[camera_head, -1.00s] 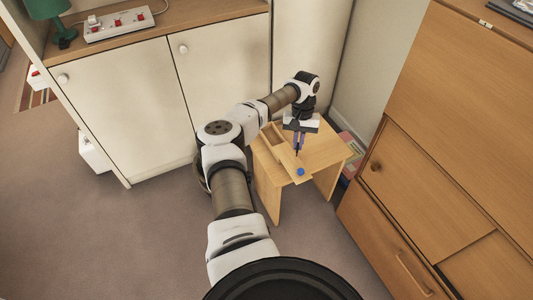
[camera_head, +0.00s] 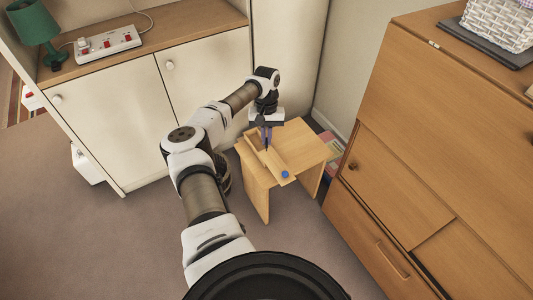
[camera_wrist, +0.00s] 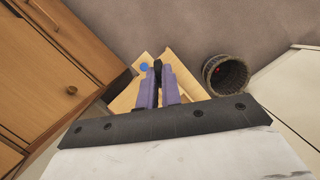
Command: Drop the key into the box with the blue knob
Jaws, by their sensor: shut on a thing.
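The box (camera_head: 275,164) is pale wood and sits on a small wooden table (camera_head: 307,150). The blue knob (camera_head: 285,174) is on its lid at the near end, and the far left end looks open. The knob also shows in the wrist view (camera_wrist: 144,66), just left of the fingertips. My gripper (camera_head: 267,146) points down above the box with purple fingers. In the wrist view the fingers (camera_wrist: 158,75) are shut on a small dark thing, seemingly the key (camera_wrist: 157,65). Most of it is hidden between the fingers.
A round wastebasket (camera_wrist: 226,75) stands on the floor beside the table. White cupboards (camera_head: 120,120) are behind on the left and a wooden bureau (camera_head: 420,170) is on the right. A power strip (camera_head: 108,40) and green lamp (camera_head: 36,25) stand on the cupboard top.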

